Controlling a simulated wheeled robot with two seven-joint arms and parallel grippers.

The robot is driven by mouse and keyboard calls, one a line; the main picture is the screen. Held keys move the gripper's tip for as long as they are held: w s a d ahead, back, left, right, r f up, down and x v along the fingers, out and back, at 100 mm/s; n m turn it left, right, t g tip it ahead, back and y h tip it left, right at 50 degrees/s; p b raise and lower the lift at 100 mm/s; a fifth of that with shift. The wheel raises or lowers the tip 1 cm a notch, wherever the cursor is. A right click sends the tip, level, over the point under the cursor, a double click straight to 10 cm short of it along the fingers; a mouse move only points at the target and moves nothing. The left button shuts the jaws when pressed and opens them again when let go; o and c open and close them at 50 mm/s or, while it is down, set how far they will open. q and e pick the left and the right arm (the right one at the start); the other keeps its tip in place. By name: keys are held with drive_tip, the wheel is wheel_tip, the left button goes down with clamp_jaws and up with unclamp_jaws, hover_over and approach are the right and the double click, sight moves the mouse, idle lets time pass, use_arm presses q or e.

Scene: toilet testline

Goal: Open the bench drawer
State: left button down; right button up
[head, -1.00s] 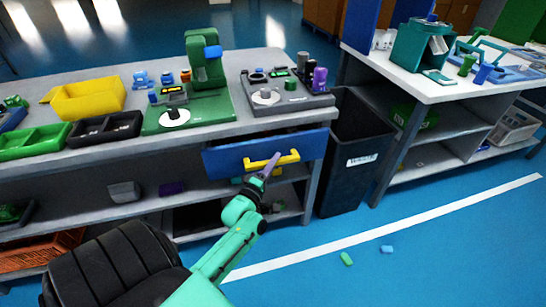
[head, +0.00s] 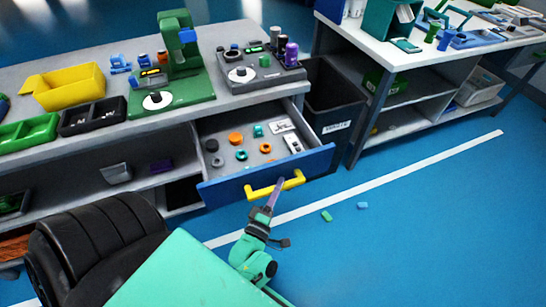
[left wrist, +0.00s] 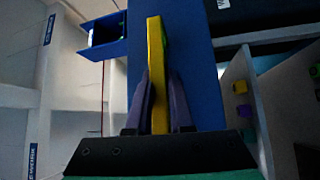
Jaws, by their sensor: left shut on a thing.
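The bench drawer (head: 222,188) has a blue front and is pulled well out from under the bench top. Inside it lie several small parts: orange, teal and dark rings, and pale metal-like pieces. Its yellow bar handle (head: 293,182) is on the front. My left gripper (head: 277,185) is at the handle, with its purple fingers around the bar. In the left wrist view the yellow handle (left wrist: 156,60) stands between the two fingers of the left gripper (left wrist: 158,95), and the blue drawer front (left wrist: 190,55) is behind it. My right gripper is not in view.
The bench top (head: 110,75) holds a yellow bin (head: 70,88), a green press-like fixture (head: 175,90) and a grey fixture (head: 260,72). A dark waste bin (head: 338,95) stands right of the drawer. Two small pieces (head: 327,216) lie on the blue floor, which is otherwise open.

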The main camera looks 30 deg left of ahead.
use_arm(q)
drive_tip(key=shift+s+d, duration=0.3)
drive_tip(key=shift+d, duration=0.15)
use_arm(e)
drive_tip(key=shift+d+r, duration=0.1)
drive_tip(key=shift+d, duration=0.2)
use_arm(q)
drive_tip(key=c, duration=0.8)
unclamp_jaws()
drive_tip(key=b+v, duration=0.1)
drive_tip(key=v, duration=1.3)
drive_tip(key=shift+s, duration=0.3)
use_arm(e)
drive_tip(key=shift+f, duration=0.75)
